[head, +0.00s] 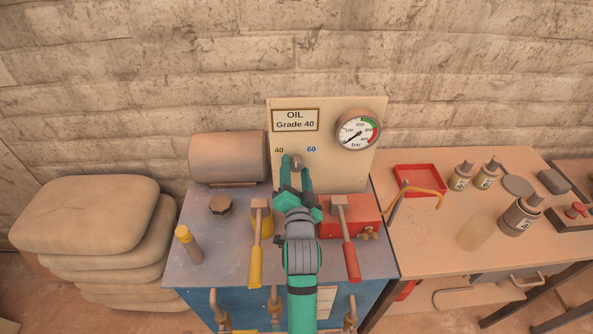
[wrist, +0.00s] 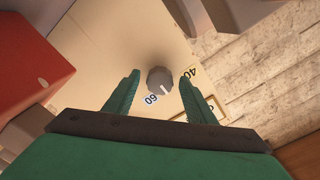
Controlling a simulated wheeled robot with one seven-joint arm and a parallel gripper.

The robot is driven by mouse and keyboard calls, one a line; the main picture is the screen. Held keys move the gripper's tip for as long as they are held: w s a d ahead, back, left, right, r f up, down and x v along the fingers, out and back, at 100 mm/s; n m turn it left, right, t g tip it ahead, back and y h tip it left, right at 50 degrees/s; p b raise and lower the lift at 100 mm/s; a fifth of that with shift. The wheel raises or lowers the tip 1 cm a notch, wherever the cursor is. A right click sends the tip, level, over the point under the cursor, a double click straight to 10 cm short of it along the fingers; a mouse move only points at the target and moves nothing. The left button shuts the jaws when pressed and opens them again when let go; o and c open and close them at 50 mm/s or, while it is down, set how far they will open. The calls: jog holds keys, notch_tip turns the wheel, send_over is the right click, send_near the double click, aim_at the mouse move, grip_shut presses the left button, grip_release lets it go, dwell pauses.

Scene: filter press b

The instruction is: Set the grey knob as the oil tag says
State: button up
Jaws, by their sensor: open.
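The grey knob (head: 297,162) is on the cream panel (head: 350,175), below the oil tag (head: 295,120), which reads "OIL Grade 40". The numbers 40 (head: 279,150) and 60 (head: 311,149) stand to the upper left and upper right of the knob. In the wrist view, the knob (wrist: 159,79) shows a white pointer mark aimed between 60 (wrist: 151,99) and 40 (wrist: 190,74). My gripper (wrist: 160,77) is open, its green fingers on either side of the knob with gaps on both sides. I cannot tell how far the tips reach along it.
A pressure gauge (head: 358,132) is at the panel's upper right. Yellow (head: 256,250) and red (head: 350,260) levers flank my arm. A red block (wrist: 35,60) shows in the wrist view. Bottles and a red tray (head: 418,180) are on the right table; sacks (head: 85,215) lie left.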

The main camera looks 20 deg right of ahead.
jog(key=c, duration=1)
jog(key=shift+c, duration=0.2)
